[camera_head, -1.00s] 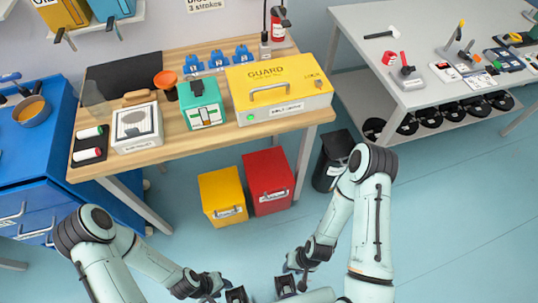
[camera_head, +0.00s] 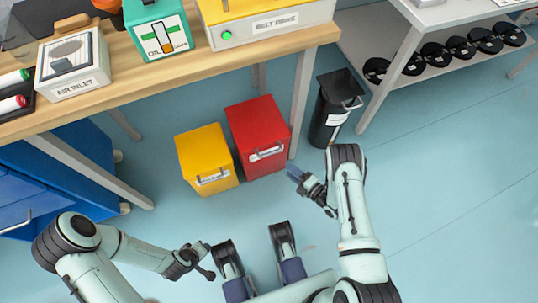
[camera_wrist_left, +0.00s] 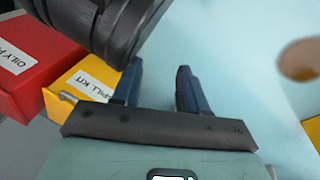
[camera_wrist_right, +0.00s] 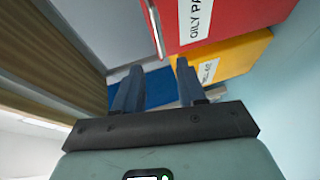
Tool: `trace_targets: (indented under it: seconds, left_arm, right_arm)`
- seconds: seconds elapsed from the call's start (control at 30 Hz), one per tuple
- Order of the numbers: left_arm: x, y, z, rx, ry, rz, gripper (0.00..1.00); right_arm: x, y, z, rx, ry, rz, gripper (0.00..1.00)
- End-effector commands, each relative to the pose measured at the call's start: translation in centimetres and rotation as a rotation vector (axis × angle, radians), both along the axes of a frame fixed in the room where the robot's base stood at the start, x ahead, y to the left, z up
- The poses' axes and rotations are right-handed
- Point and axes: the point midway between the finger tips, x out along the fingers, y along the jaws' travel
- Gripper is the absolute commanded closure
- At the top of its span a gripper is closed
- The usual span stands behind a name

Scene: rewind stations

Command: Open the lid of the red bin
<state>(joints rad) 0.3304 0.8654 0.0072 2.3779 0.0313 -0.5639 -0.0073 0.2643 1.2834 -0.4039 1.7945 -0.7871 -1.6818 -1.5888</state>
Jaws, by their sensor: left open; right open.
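The red bin (camera_head: 257,125) stands on the floor in front of the workbench, with its lid down and a metal handle and white label on its front. My right gripper (camera_head: 294,172) is near the bin's lower right corner, open with nothing between its fingers. The red bin (camera_wrist_right: 245,12) fills the top of the right wrist view, its label partly reading "OILY". My left gripper (camera_head: 211,261) is open and empty, nearer to me and below the bins in the picture. The red bin also shows at the left of the left wrist view (camera_wrist_left: 25,45).
A yellow bin (camera_head: 202,150) labelled "SPILL KIT" stands directly left of the red bin. A black bin (camera_head: 331,115) stands to the right by a table leg. The wooden workbench (camera_head: 140,75) overhangs behind the bins. The floor (camera_head: 440,190) at right is clear.

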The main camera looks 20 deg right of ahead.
Motion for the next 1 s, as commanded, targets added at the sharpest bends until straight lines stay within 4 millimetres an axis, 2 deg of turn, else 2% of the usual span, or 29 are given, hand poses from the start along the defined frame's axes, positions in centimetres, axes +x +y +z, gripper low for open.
trace_targets:
  seconds: [0.4, 0.6, 0.8, 1.0]
  left_arm:
    - [-5.0, 0.7, -4.1, -0.010, 0.167, 0.012, 0.57]
    - [-7.2, 0.9, -5.3, -0.015, 0.241, 0.018, 0.57]
    - [-8.3, 1.1, -5.7, -0.018, 0.275, 0.023, 0.57]
    - [-8.4, 1.1, -5.8, -0.018, 0.279, 0.022, 0.57]
  right_arm:
    - [7.2, 3.4, -1.4, 0.004, -0.001, -0.002, 0.60]
    - [10.1, 4.7, -2.0, 0.002, 0.001, -0.002, 0.60]
    - [11.3, 5.3, -2.2, 0.003, 0.003, -0.004, 0.60]
    - [11.5, 5.3, -2.1, 0.004, 0.003, -0.005, 0.60]
